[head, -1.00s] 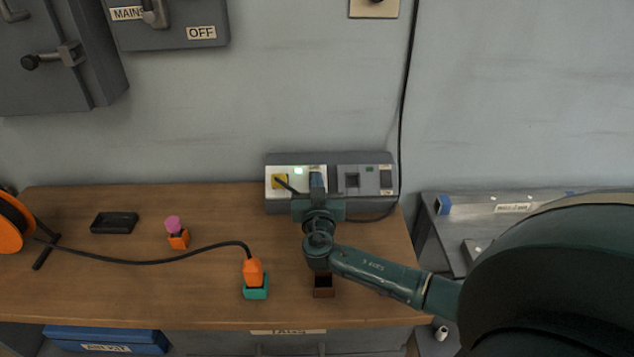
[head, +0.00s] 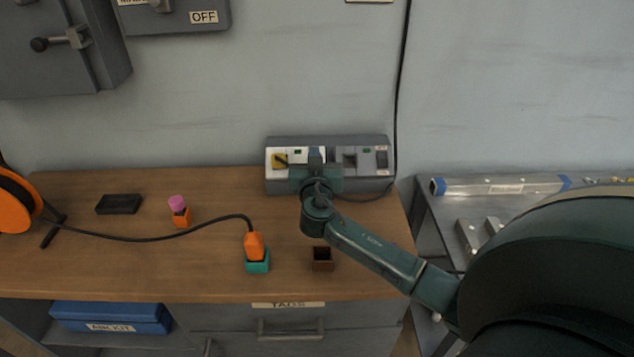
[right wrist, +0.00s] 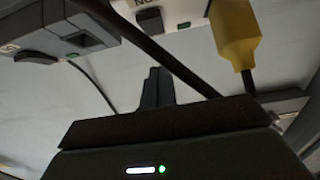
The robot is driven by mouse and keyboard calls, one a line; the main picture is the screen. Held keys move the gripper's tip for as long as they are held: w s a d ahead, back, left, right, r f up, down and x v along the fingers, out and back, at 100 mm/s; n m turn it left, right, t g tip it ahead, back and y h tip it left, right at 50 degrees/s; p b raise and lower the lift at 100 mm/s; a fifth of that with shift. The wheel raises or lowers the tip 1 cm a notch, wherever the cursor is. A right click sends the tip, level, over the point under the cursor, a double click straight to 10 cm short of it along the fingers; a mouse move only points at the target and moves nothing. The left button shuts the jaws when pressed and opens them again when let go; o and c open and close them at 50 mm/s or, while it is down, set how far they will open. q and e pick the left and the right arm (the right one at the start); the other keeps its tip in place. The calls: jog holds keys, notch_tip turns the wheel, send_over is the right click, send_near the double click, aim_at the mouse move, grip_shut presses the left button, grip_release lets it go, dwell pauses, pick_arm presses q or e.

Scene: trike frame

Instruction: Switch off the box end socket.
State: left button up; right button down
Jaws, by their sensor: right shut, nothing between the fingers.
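The grey socket box (head: 330,142) stands at the back of the bench against the wall. Its left, white-faced unit holds a yellow plug (head: 280,160), which also shows in the right wrist view (right wrist: 235,35), and a small lamp (head: 297,152) that looks dark green. Its right, grey unit has an empty-looking socket (head: 350,160) and a dark rocker (head: 382,159). My right gripper (head: 316,156) is shut and empty, in front of the white unit, right of the plug; its fingers (right wrist: 157,88) hide part of that face. Contact cannot be told. My left gripper is out of view.
An orange plug (head: 254,246) sits in a teal holder (head: 257,267), its cable running to an orange reel (head: 15,205). A brown open box (head: 322,262), a black tray (head: 119,204) and a pink-topped orange piece (head: 178,205) are on the bench.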

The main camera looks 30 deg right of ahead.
pick_arm(q)
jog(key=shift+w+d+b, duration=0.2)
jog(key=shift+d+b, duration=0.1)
jog(key=shift+b, duration=0.5)
pick_arm(e)
jog(key=r+v, duration=0.2)
jog(key=v, duration=0.7)
jog(key=shift+s+a, duration=0.15)
jog(key=shift+s, duration=0.15)
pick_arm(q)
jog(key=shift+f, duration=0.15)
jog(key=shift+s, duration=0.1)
pick_arm(e)
jog(key=shift+f, duration=0.1)
